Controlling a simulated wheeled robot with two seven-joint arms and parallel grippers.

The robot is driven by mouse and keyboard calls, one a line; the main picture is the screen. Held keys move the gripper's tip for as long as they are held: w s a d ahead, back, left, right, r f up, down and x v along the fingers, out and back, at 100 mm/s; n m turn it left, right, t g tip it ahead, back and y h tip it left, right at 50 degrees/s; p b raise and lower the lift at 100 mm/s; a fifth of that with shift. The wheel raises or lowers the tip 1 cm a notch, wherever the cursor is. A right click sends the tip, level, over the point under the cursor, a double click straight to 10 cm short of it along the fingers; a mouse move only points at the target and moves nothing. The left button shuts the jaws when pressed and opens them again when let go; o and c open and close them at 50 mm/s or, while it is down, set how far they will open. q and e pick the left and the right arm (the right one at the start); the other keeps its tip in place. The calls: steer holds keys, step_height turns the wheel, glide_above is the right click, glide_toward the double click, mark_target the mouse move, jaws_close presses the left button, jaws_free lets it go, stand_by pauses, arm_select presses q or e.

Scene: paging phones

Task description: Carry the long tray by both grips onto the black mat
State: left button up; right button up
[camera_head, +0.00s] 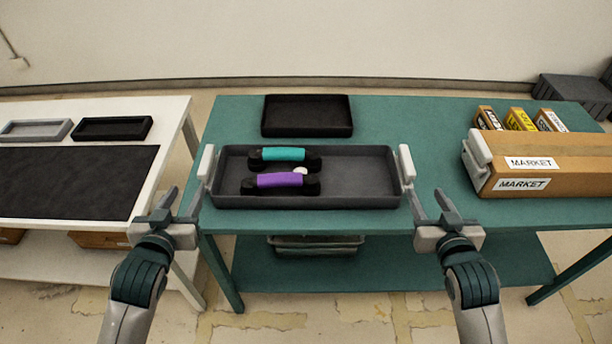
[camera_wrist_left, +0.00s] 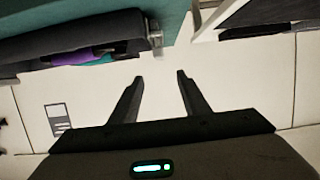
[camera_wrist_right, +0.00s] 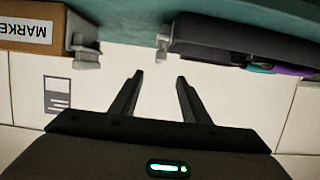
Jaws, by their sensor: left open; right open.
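The long dark grey tray (camera_head: 350,202) lies on the green table, with a pale grip at each end. Its left grip (camera_head: 207,162) and right grip (camera_head: 406,163) stand up from the ends. Two phone handsets, one teal (camera_head: 284,154) and one purple (camera_head: 279,180), lie in its left half. The black mat (camera_head: 70,180) lies on the white table at the left. My left gripper (camera_head: 178,205) is open and empty, in front of and left of the left grip. My right gripper (camera_head: 428,207) is open and empty, just in front of and right of the right grip.
A black tray (camera_head: 307,117) lies behind the long tray. A grey tray (camera_head: 35,130) and a small black tray (camera_head: 112,128) lie behind the mat. A gap separates the two tables.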

mark_target(205, 160)
arm_select(q)
steer(key=shift+w, duration=0.1)
arm_select(e)
steer(key=shift+w, duration=0.1)
arm_select(q)
steer(key=x, duration=1.7)
steer(key=shift+w+f, duration=0.1)
arm_select(e)
steer(key=x, duration=1.7)
steer(key=shift+w+f, duration=0.1)
steer(key=shift+f, duration=0.05)
arm_select(q)
steer(key=shift+c, duration=0.3)
arm_select(e)
steer(key=shift+c, duration=0.3)
arm_select(q)
jaws_close()
arm_select(e)
jaws_close()
